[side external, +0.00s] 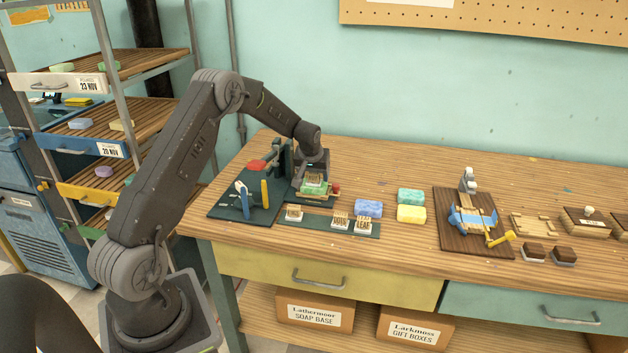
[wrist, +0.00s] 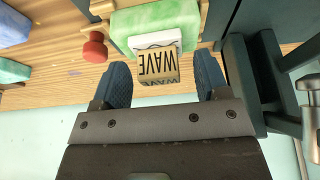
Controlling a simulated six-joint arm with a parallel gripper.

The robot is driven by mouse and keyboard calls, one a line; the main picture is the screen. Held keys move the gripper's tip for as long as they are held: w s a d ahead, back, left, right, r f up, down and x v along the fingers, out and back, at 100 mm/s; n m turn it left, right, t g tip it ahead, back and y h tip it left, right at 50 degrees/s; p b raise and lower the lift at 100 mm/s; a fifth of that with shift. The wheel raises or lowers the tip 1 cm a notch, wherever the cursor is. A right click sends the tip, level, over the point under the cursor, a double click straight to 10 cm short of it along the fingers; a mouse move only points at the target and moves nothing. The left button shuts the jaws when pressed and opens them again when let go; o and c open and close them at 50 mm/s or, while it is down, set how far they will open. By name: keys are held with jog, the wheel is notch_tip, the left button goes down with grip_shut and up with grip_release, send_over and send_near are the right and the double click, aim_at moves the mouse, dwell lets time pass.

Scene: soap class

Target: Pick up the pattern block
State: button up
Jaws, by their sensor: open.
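A small wooden pattern block (wrist: 158,66) labelled WAVE, with a white base, sits against a green soap bar (wrist: 138,22) in the wrist view. My gripper (wrist: 161,72) is open, with one blue-grey finger on each side of the block and a gap visible at both sides. In the side view my gripper (side external: 313,178) is low over the press at the back left of the bench, where the green soap (side external: 316,190) shows beneath it. The block itself is mostly hidden there by the fingers.
Labelled pattern blocks (side external: 340,219) stand on a dark strip (side external: 318,226) in front. A red knob (wrist: 95,47) and a dark upright frame (wrist: 250,80) flank the fingers. Blue (side external: 369,208) and yellow (side external: 411,214) soap bars lie to the right.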

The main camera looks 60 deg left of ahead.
jog(key=shift+c, duration=0.5)
jog(key=c, duration=1)
jog(key=shift+r, duration=0.15)
